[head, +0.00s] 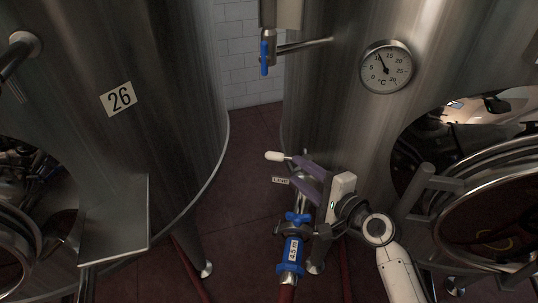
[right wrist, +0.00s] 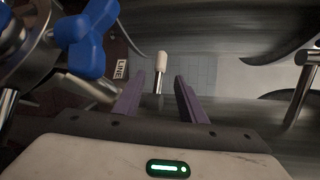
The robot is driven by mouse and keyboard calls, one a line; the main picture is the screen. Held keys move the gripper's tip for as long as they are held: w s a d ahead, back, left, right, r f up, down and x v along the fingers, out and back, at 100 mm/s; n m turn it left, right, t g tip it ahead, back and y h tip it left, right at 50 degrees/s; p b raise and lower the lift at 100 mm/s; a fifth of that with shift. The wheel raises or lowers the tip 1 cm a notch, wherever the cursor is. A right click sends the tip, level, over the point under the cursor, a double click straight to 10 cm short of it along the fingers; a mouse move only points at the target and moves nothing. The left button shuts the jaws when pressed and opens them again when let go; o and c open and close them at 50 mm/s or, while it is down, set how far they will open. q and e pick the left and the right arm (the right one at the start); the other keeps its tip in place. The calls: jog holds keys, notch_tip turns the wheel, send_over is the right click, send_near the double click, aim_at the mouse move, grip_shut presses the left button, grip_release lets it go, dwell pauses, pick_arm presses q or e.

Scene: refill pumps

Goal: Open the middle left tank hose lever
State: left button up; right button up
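The hose lever (head: 275,156) has a white knob on a thin metal shaft and sits by the valve between the two tanks. In the right wrist view its white knob (right wrist: 162,61) stands just beyond the fingertips, with the shaft between the two fingers as seen there. My right gripper (head: 295,170) has purple fingers and is open. It also shows in the right wrist view (right wrist: 160,82), with clear gaps on both sides of the shaft. I cannot tell whether a finger touches the lever. My left gripper is not in view.
A blue wing handle (head: 298,217) and a blue hose coupling (head: 290,255) lie just below my right gripper. A tank marked 26 (head: 118,98) stands left. The right tank has a thermometer (head: 387,67) and a round open hatch (head: 490,215). A blue-handled tap (head: 264,58) hangs above.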

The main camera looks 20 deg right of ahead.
aim_at(280, 159)
jog(key=shift+w+a, duration=0.3)
jog(key=x, duration=0.9)
jog(key=shift+w+a+f+b, duration=0.1)
jog(key=shift+w+a+b, duration=0.05)
jog(key=shift+w+b, duration=0.25)
jog(key=shift+c, duration=0.3)
grip_shut()
